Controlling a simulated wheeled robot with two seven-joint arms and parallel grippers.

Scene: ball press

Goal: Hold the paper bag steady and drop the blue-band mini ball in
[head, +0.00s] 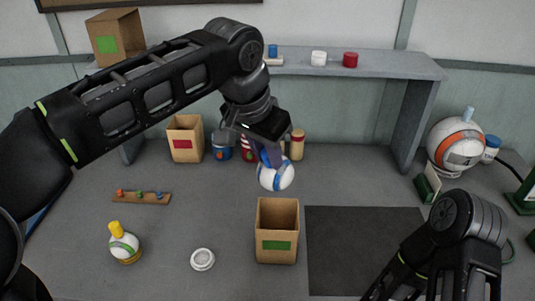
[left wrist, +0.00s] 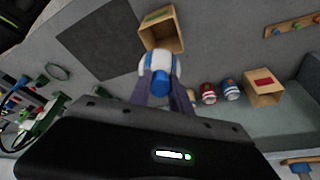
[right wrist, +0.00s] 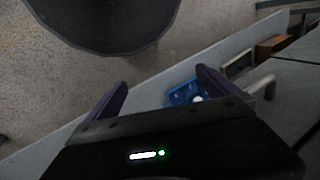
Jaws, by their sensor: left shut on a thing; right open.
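My left gripper (head: 268,152) is shut on the blue-band mini ball (head: 276,174), a white ball with blue bands and a blue knob. It holds the ball in the air, a little behind and above the open paper bag with a green label (head: 277,245). In the left wrist view the ball (left wrist: 158,65) is between the fingers, and the bag (left wrist: 160,30) lies just beyond it. My right arm shows at the lower right in the head view, its fingertips out of frame. In the right wrist view the right gripper (right wrist: 165,90) is open and empty.
A dark mat (head: 360,250) lies right of the bag. A red-label bag (head: 186,140) and several jars stand at the back under a shelf (head: 350,65). A green-band ball (head: 123,245) and a white ring (head: 202,259) are at left front. An orange-band ball (head: 455,143) stands at right.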

